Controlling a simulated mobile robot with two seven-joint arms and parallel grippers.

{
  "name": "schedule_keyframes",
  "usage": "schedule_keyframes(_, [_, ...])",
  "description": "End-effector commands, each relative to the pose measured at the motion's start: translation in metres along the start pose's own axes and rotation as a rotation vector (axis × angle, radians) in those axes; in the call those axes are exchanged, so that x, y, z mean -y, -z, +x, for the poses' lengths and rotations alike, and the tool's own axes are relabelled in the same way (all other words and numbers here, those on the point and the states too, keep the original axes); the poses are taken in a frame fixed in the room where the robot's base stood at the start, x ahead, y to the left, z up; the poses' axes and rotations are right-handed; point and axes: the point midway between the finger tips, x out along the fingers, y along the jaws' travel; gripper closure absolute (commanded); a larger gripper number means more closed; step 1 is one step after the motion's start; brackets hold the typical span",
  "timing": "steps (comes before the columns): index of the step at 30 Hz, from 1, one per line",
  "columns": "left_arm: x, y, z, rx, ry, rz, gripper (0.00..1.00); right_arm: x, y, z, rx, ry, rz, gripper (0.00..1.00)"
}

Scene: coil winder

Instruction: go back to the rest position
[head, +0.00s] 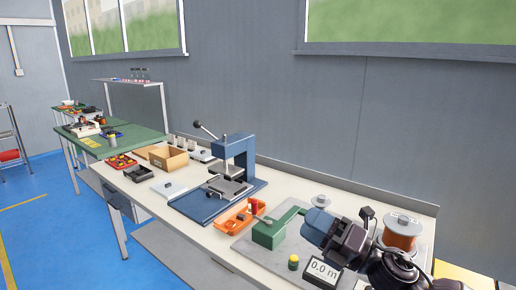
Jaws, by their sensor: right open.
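My right arm comes in from the bottom right. Its dark wrist and blue-grey end with the right gripper (322,226) are over the right part of the workbench, in front of the coil winder. The gripper is open; its fingertips are hard to make out, and I see nothing held. The green coil winder (270,234) stands on a grey plate just left of it. A copper wire spool (398,235) stands upright behind and right of my wrist. My left gripper is not in view.
A counter display reading 0.0 m (323,272) sits below my arm, near a yellow-topped container (293,262). An orange tray (239,218) and a blue press (230,170) stand further left. A cardboard box (168,158) lies beyond. The blue floor (60,235) at left is clear.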

Motion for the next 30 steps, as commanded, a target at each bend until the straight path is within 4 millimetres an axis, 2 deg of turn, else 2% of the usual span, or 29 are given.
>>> schedule_keyframes(1, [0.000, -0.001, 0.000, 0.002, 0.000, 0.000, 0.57, 0.013, -0.004, -0.011, 0.110, 0.011, 0.172, 0.46])
schedule_keyframes(6, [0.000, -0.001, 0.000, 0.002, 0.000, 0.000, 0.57, 0.067, -0.011, -0.062, 0.466, 0.050, 0.710, 0.46])
schedule_keyframes(11, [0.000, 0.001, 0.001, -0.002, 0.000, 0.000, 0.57, 0.121, 0.010, -0.122, 0.752, 0.085, 1.109, 0.46])
schedule_keyframes(15, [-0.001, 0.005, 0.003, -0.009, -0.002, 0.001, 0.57, 0.159, 0.047, -0.176, 0.968, 0.114, 1.376, 0.46])
schedule_keyframes(19, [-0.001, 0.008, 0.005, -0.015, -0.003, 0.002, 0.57, 0.182, 0.088, -0.225, 1.134, 0.133, 1.548, 0.46])
schedule_keyframes(27, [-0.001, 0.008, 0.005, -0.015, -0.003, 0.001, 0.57, 0.200, 0.174, -0.317, 1.407, 0.148, 1.706, 0.46])
schedule_keyframes(30, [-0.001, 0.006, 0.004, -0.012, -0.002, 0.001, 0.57, 0.200, 0.201, -0.339, 1.476, 0.167, 1.729, 0.46])
